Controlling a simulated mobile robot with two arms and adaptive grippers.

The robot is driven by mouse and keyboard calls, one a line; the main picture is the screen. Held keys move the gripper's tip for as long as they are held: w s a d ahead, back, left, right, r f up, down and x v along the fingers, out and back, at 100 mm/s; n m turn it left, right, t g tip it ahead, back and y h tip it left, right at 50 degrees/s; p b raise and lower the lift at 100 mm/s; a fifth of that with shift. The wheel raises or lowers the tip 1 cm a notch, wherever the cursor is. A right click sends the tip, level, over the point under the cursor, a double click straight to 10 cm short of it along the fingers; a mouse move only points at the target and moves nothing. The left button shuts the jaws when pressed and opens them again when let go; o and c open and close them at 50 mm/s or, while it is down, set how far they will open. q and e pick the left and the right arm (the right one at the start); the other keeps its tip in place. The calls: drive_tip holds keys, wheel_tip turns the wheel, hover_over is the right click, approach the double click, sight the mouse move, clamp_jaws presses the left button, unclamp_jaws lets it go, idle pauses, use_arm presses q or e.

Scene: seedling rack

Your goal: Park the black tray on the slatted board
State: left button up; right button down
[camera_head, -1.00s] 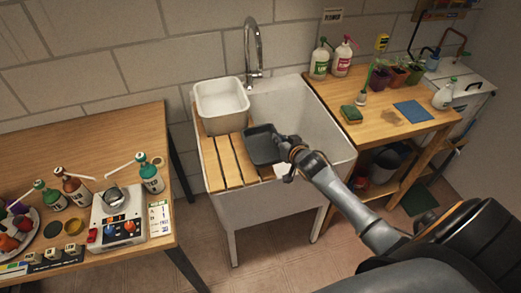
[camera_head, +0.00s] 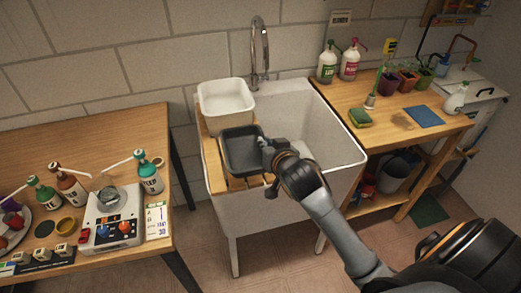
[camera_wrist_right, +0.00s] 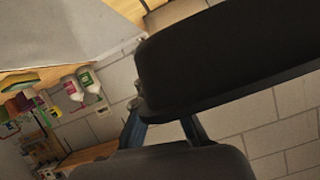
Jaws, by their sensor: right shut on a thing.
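The black tray (camera_head: 243,160) is over the slatted board (camera_head: 211,160) at the left part of the sink. My right gripper (camera_head: 268,150) is shut on the tray's right edge. In the right wrist view the tray (camera_wrist_right: 230,50) fills the upper right as a dark shape, close to the gripper (camera_wrist_right: 165,120). The tray covers most of the board; slat ends show below and to the left of it. I cannot tell whether the tray touches the board. My left gripper is not in view.
A white tub (camera_head: 226,103) stands just behind the tray. The sink basin (camera_head: 320,125) opens to the right, with a faucet (camera_head: 260,50) behind. A left table (camera_head: 90,140) holds bottles and a device. A right bench (camera_head: 385,115) holds a sponge, pots and spray bottles.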

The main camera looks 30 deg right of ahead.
drive_tip(key=w+d+f, duration=0.1)
drive_tip(key=w+f, duration=0.1)
drive_tip(key=w+d+f, duration=0.1)
drive_tip(key=w+f, duration=0.2)
drive_tip(key=w+d+f+p, duration=0.1)
drive_tip(key=w+d+f, duration=0.1)
drive_tip(key=shift+w+f, duration=0.15)
drive_tip(key=shift+w, duration=0.2)
drive_tip(key=f, duration=0.3)
drive_tip(key=shift+w+d+p, duration=0.15)
drive_tip(key=shift+w+p, duration=0.05)
drive_tip(key=shift+p, duration=0.2)
drive_tip(key=shift+f, duration=0.3)
drive_tip(key=shift+f, duration=0.15)
drive_tip(key=c, duration=1.5)
unclamp_jaws()
